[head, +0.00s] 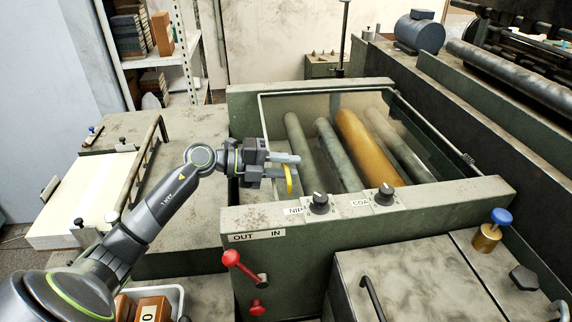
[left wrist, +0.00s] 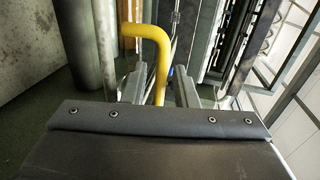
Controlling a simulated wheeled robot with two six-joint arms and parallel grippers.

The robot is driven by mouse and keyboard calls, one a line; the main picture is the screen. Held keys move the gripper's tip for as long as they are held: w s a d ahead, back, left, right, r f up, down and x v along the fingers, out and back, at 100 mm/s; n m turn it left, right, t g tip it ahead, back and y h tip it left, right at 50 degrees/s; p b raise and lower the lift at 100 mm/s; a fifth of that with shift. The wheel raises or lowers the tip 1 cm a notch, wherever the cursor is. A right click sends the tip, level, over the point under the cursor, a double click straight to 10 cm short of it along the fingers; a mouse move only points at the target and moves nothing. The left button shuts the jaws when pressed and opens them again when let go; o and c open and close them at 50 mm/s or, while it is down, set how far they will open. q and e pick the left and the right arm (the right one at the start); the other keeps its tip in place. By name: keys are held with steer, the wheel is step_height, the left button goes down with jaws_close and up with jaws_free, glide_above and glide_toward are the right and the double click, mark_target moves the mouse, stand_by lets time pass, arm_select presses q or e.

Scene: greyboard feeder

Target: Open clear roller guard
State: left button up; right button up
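The clear roller guard (head: 325,93) is a see-through panel in a thin pale frame, lying over the rollers in the head view. A bent yellow handle (head: 289,181) is at its left side, and in the left wrist view the handle (left wrist: 150,32) rises between the fingers. My left gripper (head: 290,168) is open with a finger on each side of the handle. In the left wrist view gaps show between the handle and both fingers (left wrist: 160,88). The handle's lower end is hidden behind the gripper body. My right gripper is not in view.
Several rollers, one orange-brown (head: 365,146), lie under the guard. The front panel carries two black knobs (head: 319,204) and a red lever (head: 236,261). A feed table (head: 75,198) with pale board is at left. A brass weight with blue knob (head: 490,235) stands at right.

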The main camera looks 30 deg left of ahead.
arm_select(q)
jaws_close()
